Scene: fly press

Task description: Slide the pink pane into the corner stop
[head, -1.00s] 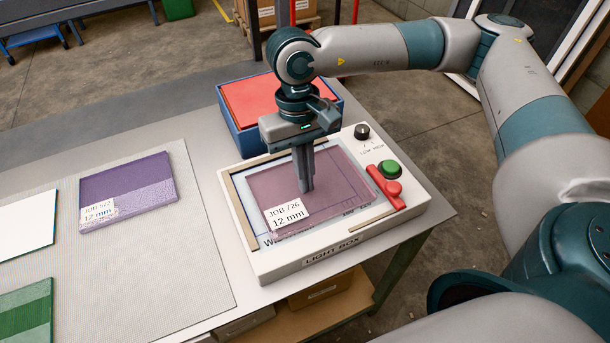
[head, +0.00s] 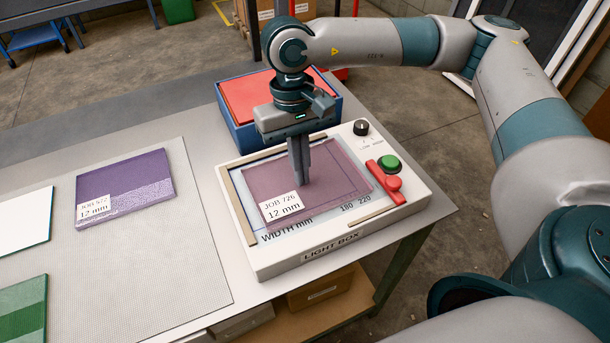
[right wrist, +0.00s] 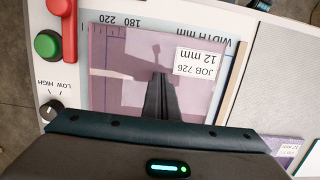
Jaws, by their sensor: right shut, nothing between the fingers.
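The pink pane (head: 335,180), labelled JOB 726 12 mm, lies flat on the light box (head: 290,262). The corner stop is formed by a tan left strip (head: 238,207) and a tan back strip (head: 275,152). The pane lies close to the back strip; whether they touch is unclear. A narrow gap shows between pane and left strip. In the right wrist view the fingers (right wrist: 163,85) stand over the pane (right wrist: 125,70). My left gripper is out of view.
A red lever (head: 386,183), green button (head: 389,163) and black knob (head: 361,128) sit at the box's right. A blue bin (head: 235,128) with a red top stands behind. Purple (head: 125,180), white (head: 25,220) and green (head: 22,305) panes lie on the mat at left.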

